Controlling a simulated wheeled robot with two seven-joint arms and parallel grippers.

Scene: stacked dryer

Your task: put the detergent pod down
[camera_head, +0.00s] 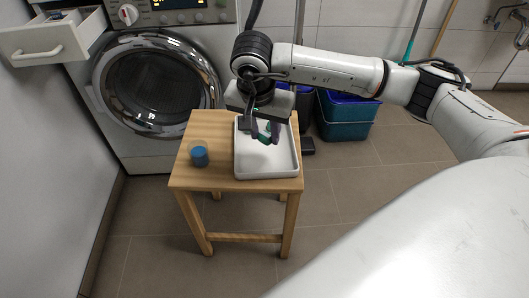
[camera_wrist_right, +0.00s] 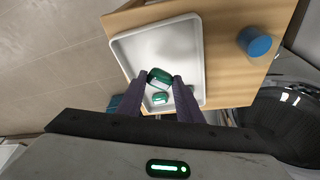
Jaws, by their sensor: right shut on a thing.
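My right gripper (camera_head: 262,132) points down over the white tray (camera_head: 266,172), near its far end. It is shut on a dark green detergent pod (camera_wrist_right: 159,77), which shows between the two fingertips in the right wrist view. A second green patch (camera_wrist_right: 160,97) shows between the fingers closer to the wrist; I cannot tell if it is part of the same pod. In the head view the fingers partly hide the pod. Whether the pod touches the tray floor, I cannot tell. My left gripper is out of view.
The tray sits on a small wooden table (camera_head: 215,179). A blue cup-like container (camera_head: 200,156) stands on the table left of the tray. A washer with a round door (camera_head: 158,80) and an open drawer (camera_head: 45,42) are behind. Blue-teal bins (camera_head: 345,118) stand behind right.

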